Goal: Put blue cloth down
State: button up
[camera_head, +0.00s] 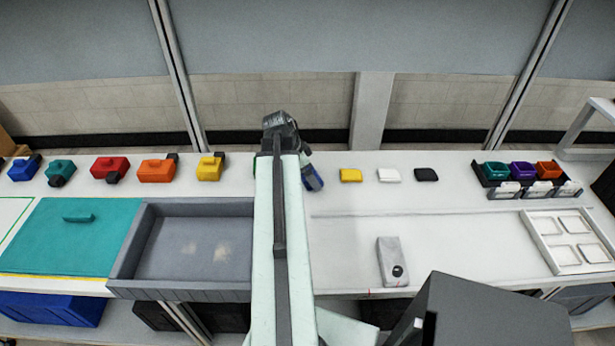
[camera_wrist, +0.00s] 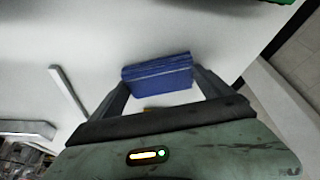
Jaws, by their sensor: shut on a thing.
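The blue cloth (camera_wrist: 157,73) is a folded, flat block held between the two fingers of my gripper (camera_wrist: 160,84) in the wrist view. In the head view the blue cloth (camera_head: 313,179) shows just right of my arm, over the back part of the white table, left of a yellow folded cloth (camera_head: 350,176). My arm hides most of my gripper there. White surface shows around the blue cloth in the wrist view; I cannot tell whether it touches the table.
A white cloth (camera_head: 389,175) and a black cloth (camera_head: 426,174) continue the row. Coloured blocks (camera_head: 157,170) stand back left. A grey tray (camera_head: 127,252) lies left of my arm, a small grey box (camera_head: 393,262) right. A bin rack (camera_head: 526,180) and white tray (camera_head: 545,252) stand far right.

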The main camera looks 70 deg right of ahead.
jog(key=shift+f, duration=0.25)
jog(key=o, duration=0.9)
jog(key=shift+r, duration=0.1)
jog(key=shift+r, duration=0.1)
jog(key=shift+r+p, duration=0.3)
jog(key=shift+p, duration=0.05)
jog(key=p+v, duration=1)
jog(key=v, duration=0.1)
jog(key=shift+a+r+p, duration=0.1)
jog(key=shift+r+p, duration=0.15)
jog(key=shift+p, duration=0.05)
